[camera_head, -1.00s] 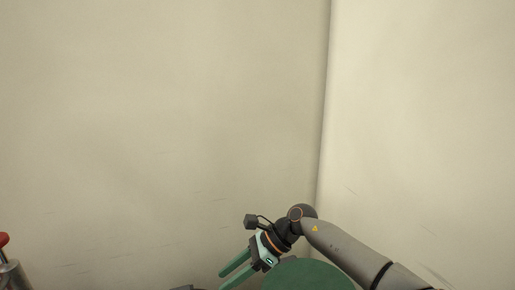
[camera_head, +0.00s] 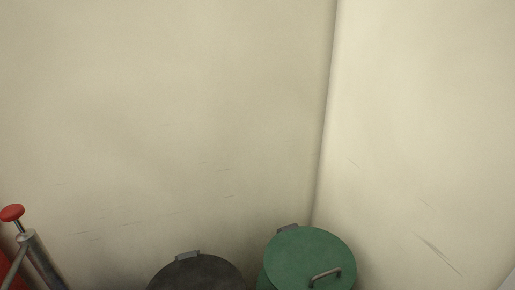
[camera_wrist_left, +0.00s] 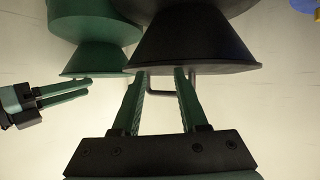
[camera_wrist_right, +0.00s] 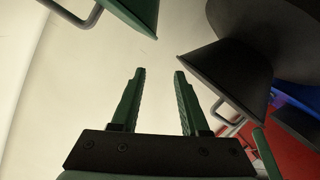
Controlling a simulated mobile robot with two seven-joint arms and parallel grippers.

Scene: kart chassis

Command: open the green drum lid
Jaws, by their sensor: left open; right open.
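The green drum lid (camera_head: 310,252) is round and shut on its drum at the bottom of the head view, with a grey bar handle (camera_head: 326,275) on its near right part. Its edge and handle also show in the right wrist view (camera_wrist_right: 138,12), at top left, and the green drum shows in the left wrist view (camera_wrist_left: 95,20). My right gripper (camera_wrist_right: 160,74) is open and empty, apart from the green lid and its handle. My left gripper (camera_wrist_left: 160,74) is open, with its fingertips close to the black lid; whether they touch is unclear. Neither gripper shows in the head view.
A black drum lid (camera_head: 200,272) stands just left of the green one, with its own handle (camera_wrist_right: 224,112). A red-knobbed metal device (camera_head: 28,240) is at far left. Walls meet in a corner behind the drums. My right gripper's fingers show at left in the left wrist view.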

